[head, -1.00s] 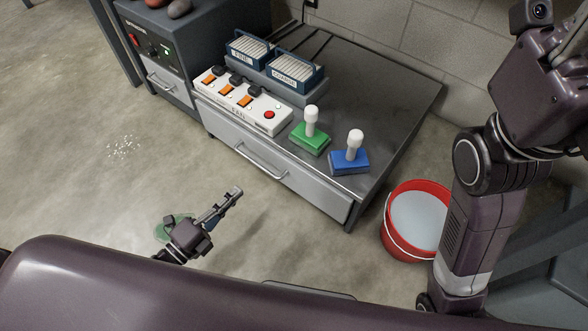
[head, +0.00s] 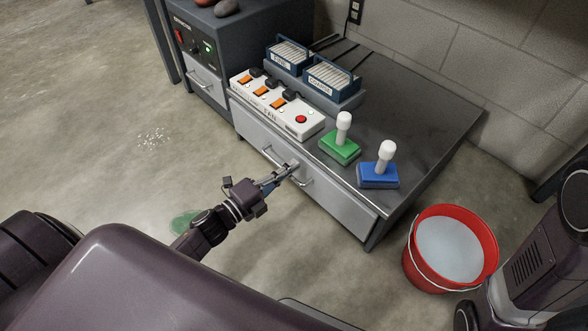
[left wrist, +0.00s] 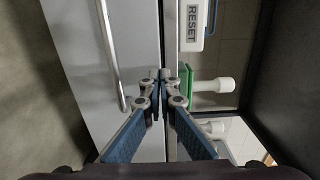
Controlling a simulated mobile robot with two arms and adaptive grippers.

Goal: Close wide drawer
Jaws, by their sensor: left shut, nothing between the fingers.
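The wide drawer (head: 338,203) is the light grey front under the dark bench top, with a bar handle (head: 278,163). Whether it stands slightly out from the bench is hard to tell in the head view. My left gripper (head: 292,168) is shut and empty, its tips at the drawer front by the right part of the handle. In the left wrist view the drawer front (left wrist: 85,60) fills the left, with the handle left of the shut fingertips (left wrist: 161,76). The tips are at the drawer's upper edge; I cannot tell if they touch it. My right gripper is out of view.
On the bench top (head: 420,120) stand a white switch panel (head: 285,118), two slide racks (head: 333,78), and green (head: 340,148) and blue (head: 378,178) blocks with white knobs. A red bucket (head: 450,250) stands on the floor at right.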

